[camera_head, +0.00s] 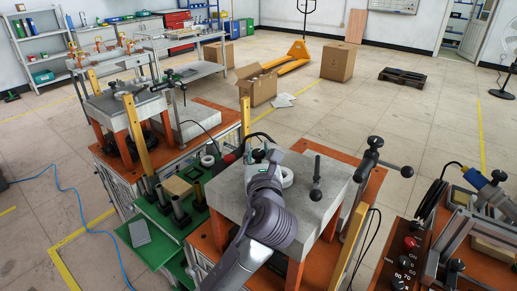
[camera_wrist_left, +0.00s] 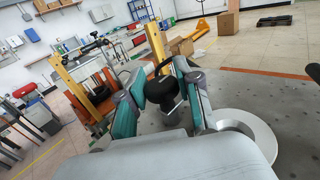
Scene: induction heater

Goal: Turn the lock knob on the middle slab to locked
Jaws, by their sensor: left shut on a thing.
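The middle slab (camera_head: 325,208) is a grey block on orange legs in the head view. My left gripper (camera_head: 262,153) reaches over its far left part and hides what it holds there. In the left wrist view, the gripper (camera_wrist_left: 162,95) has its two teal-padded fingers on either side of a black rounded lock knob (camera_wrist_left: 162,91), shut on it. The knob stands at the edge of the slab (camera_wrist_left: 275,105). Its locked or unlocked mark cannot be read. My right gripper is in neither view.
A pale ring (camera_head: 287,177) lies beside the gripper, and a black upright handle (camera_head: 317,180) stands on the slab. A black multi-arm handle (camera_head: 374,160) is at the right. Yellow posts (camera_head: 246,118) rise nearby. A green shelf (camera_head: 150,245) holds dark cylinders at the left.

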